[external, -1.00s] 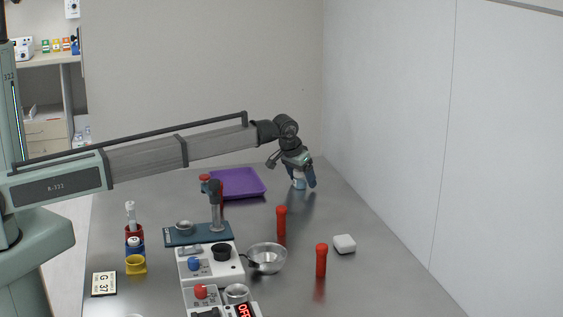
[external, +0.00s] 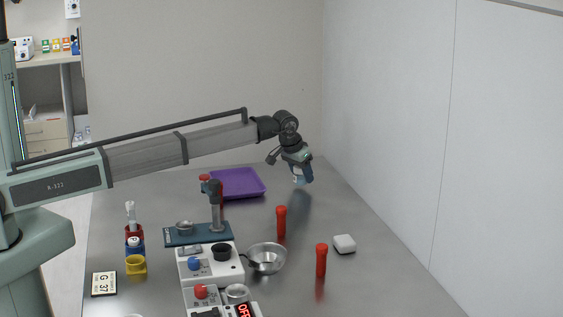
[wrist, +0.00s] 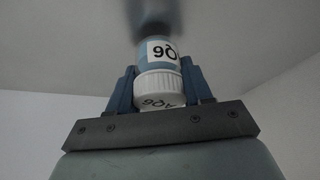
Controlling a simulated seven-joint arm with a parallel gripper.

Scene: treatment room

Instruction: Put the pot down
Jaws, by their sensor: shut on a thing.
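My gripper (external: 304,170) is at the far end of the table, right of the purple tray, pointing down. It is shut on the pot (external: 296,176), which is small, pale blue and white and partly hidden by the fingers. In the wrist view the pot (wrist: 158,88) has a white ribbed part between my blue fingers and a blue part with a white label beyond it. The pot seems to be held a little above the grey table (external: 345,205), with a dim reflection below it.
The purple tray (external: 238,182) lies left of my gripper. Red upright posts (external: 281,222) (external: 321,260), a metal bowl (external: 267,256) and a white block (external: 344,243) stand nearer. The tabletop around and in front of my gripper is clear. A wall (external: 390,130) rises to the right.

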